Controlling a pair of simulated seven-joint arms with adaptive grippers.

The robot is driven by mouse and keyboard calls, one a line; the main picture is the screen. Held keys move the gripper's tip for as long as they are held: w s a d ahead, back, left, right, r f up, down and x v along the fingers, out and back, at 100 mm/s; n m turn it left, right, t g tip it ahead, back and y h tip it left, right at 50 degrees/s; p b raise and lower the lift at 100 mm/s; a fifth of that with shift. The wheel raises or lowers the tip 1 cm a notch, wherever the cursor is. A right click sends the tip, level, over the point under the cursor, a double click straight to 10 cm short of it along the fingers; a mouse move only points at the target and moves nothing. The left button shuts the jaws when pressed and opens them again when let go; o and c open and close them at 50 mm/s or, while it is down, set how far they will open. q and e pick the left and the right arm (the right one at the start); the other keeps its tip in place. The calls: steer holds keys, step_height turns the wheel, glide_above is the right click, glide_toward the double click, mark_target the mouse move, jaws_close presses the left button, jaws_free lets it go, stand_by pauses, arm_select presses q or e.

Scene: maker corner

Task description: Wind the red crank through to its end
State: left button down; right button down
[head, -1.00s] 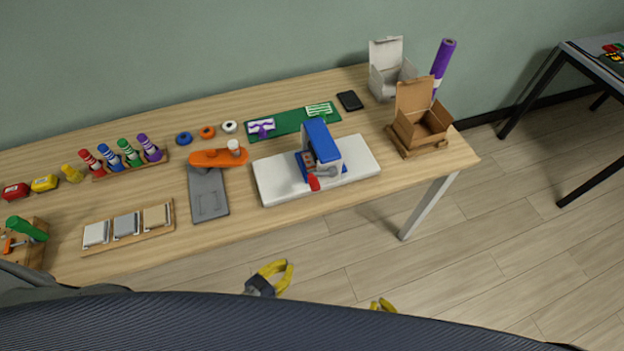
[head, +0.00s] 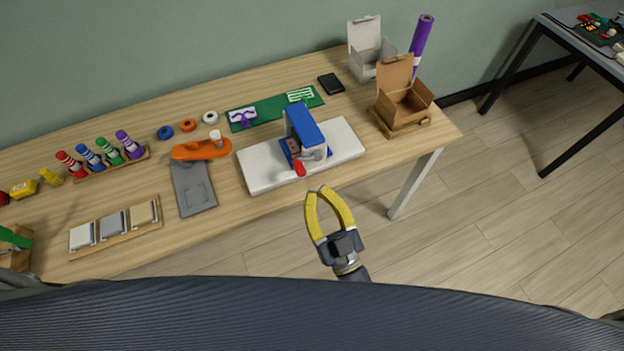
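The red crank knob (head: 300,169) is on the front of a small machine with a blue top (head: 304,126) and a grey body. The machine stands on a white slab (head: 262,176) near the table's front edge. My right gripper (head: 318,191) has yellow fingers, with a gap between their tips and nothing between them. It appears in front of the table edge, just below and right of the red knob in the picture, and apart from it. My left gripper is not in view.
An open cardboard box (head: 405,106) and a white box (head: 370,64) stand at the right end of the wooden table. An orange tool (head: 200,150) on a grey base (head: 193,190) is left of the slab. A green mat (head: 272,110) lies behind it.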

step_height(320, 180, up, 3)
glide_above(302, 171)
steer(key=shift+r, duration=0.2)
steer(key=shift+s+f, duration=0.2)
steer(key=shift+f, duration=1.95)
steer(key=shift+s+a+f+n+g+y, duration=0.1)
steer(key=shift+a+f+n+g+y, duration=0.2)
steer(key=shift+n, duration=0.4)
steer(key=shift+s+f+n+g+y, duration=0.1)
steer(key=shift+f+n+y, duration=0.25)
steer(key=shift+n, duration=0.35)
steer(key=shift+s+a+f+n+g+y, duration=0.15)
steer(key=shift+f+n+g+y, duration=0.6)
steer(key=shift+n, duration=1.55)
steer(key=shift+w+a+f+n+g+y, duration=0.15)
steer(key=shift+f+n+g, duration=0.7)
steer(key=shift+f+n, duration=1.15)
steer(key=shift+s+a+f+n+g+y, duration=0.15)
steer(key=shift+f+n+g+y, duration=0.5)
steer(key=shift+n, duration=1.95)
steer(key=shift+f+g+h, duration=0.25)
steer(key=shift+f+h, duration=0.05)
